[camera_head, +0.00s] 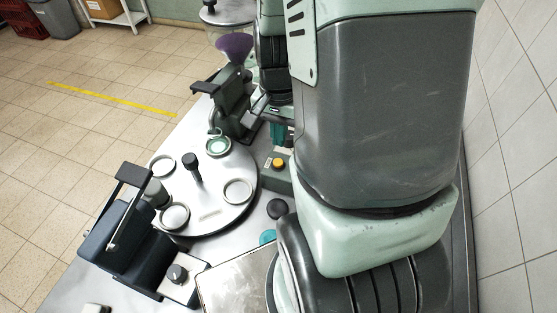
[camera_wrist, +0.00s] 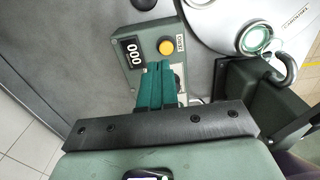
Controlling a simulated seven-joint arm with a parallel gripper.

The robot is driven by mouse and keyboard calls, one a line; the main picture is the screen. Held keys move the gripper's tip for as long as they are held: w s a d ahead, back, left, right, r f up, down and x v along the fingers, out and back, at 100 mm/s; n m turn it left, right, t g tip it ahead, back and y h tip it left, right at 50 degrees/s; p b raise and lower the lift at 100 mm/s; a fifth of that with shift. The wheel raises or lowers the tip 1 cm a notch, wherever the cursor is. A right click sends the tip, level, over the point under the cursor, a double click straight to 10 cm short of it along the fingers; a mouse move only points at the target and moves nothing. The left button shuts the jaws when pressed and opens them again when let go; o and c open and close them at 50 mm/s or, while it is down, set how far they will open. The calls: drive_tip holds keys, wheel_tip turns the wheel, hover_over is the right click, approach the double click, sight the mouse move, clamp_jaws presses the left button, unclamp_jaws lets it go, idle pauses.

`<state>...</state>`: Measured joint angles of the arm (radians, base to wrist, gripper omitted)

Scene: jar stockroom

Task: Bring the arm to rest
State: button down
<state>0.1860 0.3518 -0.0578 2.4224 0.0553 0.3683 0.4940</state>
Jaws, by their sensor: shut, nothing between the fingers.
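My gripper (camera_wrist: 158,82) shows in the wrist view as two teal fingers pressed together, shut and empty. The fingers point toward a green control box (camera_wrist: 132,48) with a counter display reading 000 and a yellow button (camera_wrist: 165,47). Whether the fingertips touch the box or hover above it I cannot tell. In the head view my arm fills the middle and right, and a bit of the teal fingers (camera_head: 278,134) shows behind the box with its yellow button (camera_head: 278,163); most of the gripper is hidden.
A round turntable (camera_head: 212,210) with several ring holders and a black central knob stands left of the box. A dark lever press (camera_head: 135,245) is at the front left, another dark machine (camera_head: 232,105) behind. A tiled wall (camera_head: 515,150) is close on the right.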

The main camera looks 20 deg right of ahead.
drive_tip(key=shift+s+a+r, duration=0.2)
drive_tip(key=shift+s+r, duration=0.3)
drive_tip(key=shift+r, duration=0.2)
drive_tip(key=shift+s+a+r, duration=0.15)
drive_tip(key=shift+s+r, duration=0.3)
drive_tip(key=shift+r, duration=0.3)
drive_tip(key=shift+s+a+r, duration=0.2)
drive_tip(key=shift+s+r, duration=0.3)
drive_tip(key=shift+r, duration=0.2)
drive_tip(key=s+a+r+n+t, duration=0.2)
drive_tip(key=s+a+r+n, duration=0.1)
drive_tip(key=r, duration=0.7)
drive_tip(key=s+a+r+n+t, duration=0.3)
drive_tip(key=r+n, duration=0.3)
drive_tip(key=r, duration=0.5)
drive_tip(key=shift+s+a+r+n+t, duration=0.2)
drive_tip(key=shift+s+a+n+t, duration=0.15)
drive_tip(key=shift+s, duration=0.3)
